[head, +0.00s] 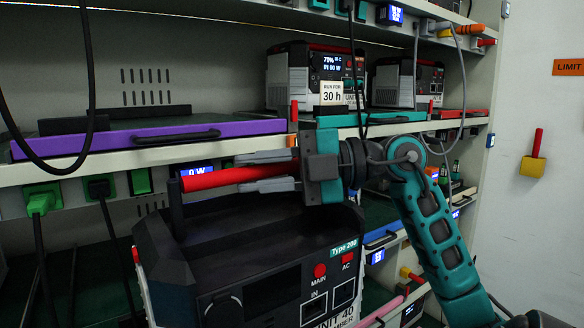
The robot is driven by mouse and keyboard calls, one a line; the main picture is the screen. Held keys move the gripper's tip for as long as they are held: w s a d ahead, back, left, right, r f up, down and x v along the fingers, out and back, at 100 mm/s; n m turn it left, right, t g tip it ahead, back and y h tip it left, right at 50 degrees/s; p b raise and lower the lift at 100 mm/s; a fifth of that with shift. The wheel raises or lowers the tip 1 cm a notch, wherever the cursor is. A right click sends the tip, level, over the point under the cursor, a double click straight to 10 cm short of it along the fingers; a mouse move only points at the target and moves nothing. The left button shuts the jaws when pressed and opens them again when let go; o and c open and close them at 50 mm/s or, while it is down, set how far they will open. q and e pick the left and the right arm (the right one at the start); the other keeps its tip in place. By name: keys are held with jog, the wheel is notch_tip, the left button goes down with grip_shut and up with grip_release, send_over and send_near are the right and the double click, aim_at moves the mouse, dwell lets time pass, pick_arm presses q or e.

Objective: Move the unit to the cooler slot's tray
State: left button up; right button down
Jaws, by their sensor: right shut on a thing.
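The unit (250,250) is a large black box with light sides, marked Type 200 and UNIT 40, in the lower middle. Its red carry handle (212,178) runs across its top from a black post. My right gripper (245,172) comes in from the right with its grey fingers above and below the handle, shut on it. The unit hangs in front of the rack; its lower part is cut off by the frame. A purple tray (225,129) on the shelf at left holds no unit. Which slot is cooler cannot be told here. My left gripper is out of view.
Another unit (300,80), tagged RUN FOR 30 h, stands on a green-edged tray (373,119), with a further unit (405,85) on its right. Black and grey cables hang before the shelves. Green plugs (40,200) stick out below the purple tray.

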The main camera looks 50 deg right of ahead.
jog(key=x, duration=0.3)
jog(key=r+p+x, duration=0.1)
jog(key=x, duration=0.3)
jog(key=shift+r, duration=0.2)
jog(key=shift+f+b, duration=0.4)
jog(key=shift+f, duration=1.45)
jog(key=c, duration=1.3)
grip_release()
jog(key=shift+a+f, duration=0.1)
jog(key=shift+f, duration=0.25)
jog(key=o, duration=0.4)
jog(key=shift+s, duration=0.1)
jog(key=b, duration=0.1)
send_over(285, 236)
jog(key=shift+r, duration=0.45)
jog(key=shift+s+d+r, duration=0.1)
jog(key=shift+s+d, duration=0.4)
